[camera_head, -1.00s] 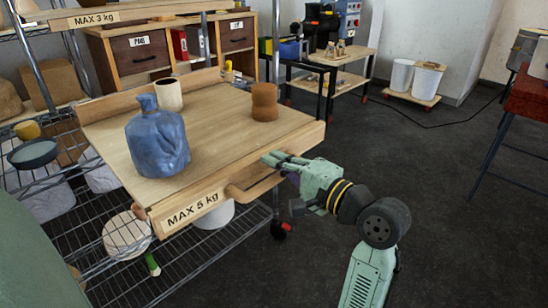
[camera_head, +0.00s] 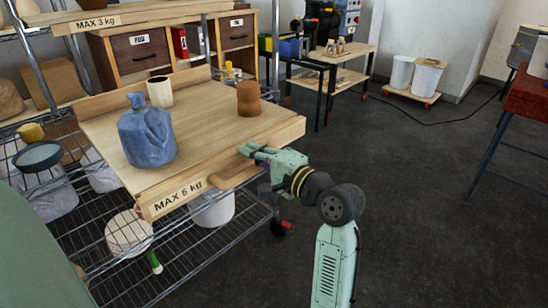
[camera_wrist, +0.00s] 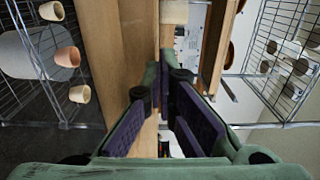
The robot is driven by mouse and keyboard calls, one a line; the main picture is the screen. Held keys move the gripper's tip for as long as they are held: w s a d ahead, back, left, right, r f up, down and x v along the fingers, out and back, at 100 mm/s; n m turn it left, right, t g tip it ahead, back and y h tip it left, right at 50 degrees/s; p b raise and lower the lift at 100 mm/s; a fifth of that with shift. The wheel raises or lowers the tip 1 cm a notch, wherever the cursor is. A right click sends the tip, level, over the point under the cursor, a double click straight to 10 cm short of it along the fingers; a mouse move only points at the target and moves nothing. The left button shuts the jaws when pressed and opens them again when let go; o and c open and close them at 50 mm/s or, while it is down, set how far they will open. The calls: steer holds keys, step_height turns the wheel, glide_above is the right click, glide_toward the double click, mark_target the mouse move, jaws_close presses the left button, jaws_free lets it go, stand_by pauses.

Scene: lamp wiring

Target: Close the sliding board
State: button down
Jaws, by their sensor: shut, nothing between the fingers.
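The sliding board (camera_head: 215,128) is a pale wooden shelf board with a raised front strip marked "MAX 5 kg" (camera_head: 179,194). It juts out from the wire rack toward me. A blue jug (camera_head: 147,133), a cream cup (camera_head: 160,92) and a brown vase (camera_head: 249,98) stand upright on it. My gripper (camera_head: 246,150) is shut and empty, with its fingertips at the right part of the board's front strip, seemingly against it. In the wrist view, the purple-padded fingers (camera_wrist: 165,80) point at the wood; the exact contact is hidden.
The wire rack's lower shelf (camera_head: 175,255) holds a white bucket (camera_head: 213,208) and a round-topped stool-like item (camera_head: 128,232). A rack post (camera_head: 276,50) stands beside the board's right end. The dark floor (camera_head: 430,210) to the right is clear.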

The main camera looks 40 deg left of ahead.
mark_target(195, 119)
steer(key=a+p, duration=0.1)
steer(key=a, duration=0.7)
steer(key=w+a+p, duration=0.1)
steer(key=a+p, duration=0.1)
steer(key=a, duration=0.6)
steer(key=w+a+p, duration=0.1)
steer(key=a, duration=0.7)
steer(key=shift+p, duration=0.4)
steer(key=shift+r, duration=0.1)
steer(key=shift+r, duration=0.1)
